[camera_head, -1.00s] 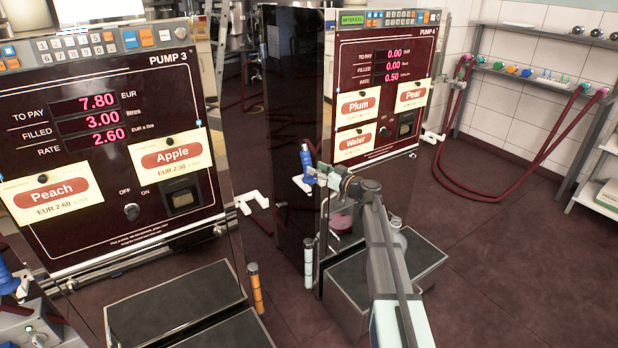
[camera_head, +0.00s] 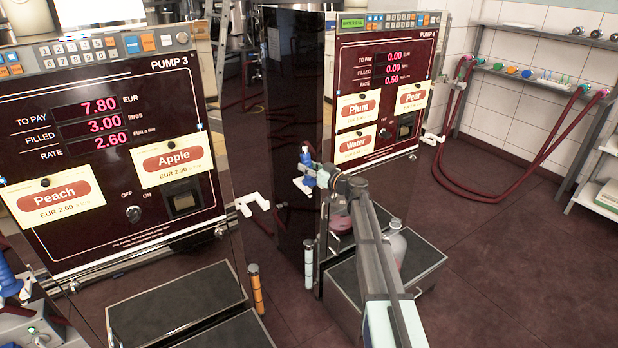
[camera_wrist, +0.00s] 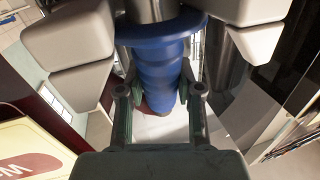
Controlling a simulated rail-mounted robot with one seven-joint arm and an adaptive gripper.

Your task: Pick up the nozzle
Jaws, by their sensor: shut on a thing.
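The nozzle has a ribbed blue grip (camera_wrist: 158,75) with a wider blue collar and a grey metal part above it in the wrist view. My gripper (camera_wrist: 160,98) has a finger on each side of this grip and is shut on it. In the head view, the blue nozzle (camera_head: 308,177) is small beside the left side of pump 4 (camera_head: 385,90). My gripper (camera_head: 324,176) is at its right. A white holder-like piece (camera_head: 302,187) is close to the nozzle; I cannot tell whether they touch.
Pump 3 (camera_head: 110,150) stands at the left. A dark box (camera_head: 340,285) with a clear bottle (camera_head: 397,243) on it is below my arm. An orange-banded post (camera_head: 256,290) and a pale post (camera_head: 309,262) stand nearby. Red hoses (camera_head: 480,195) hang at the right. Open floor lies at the right.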

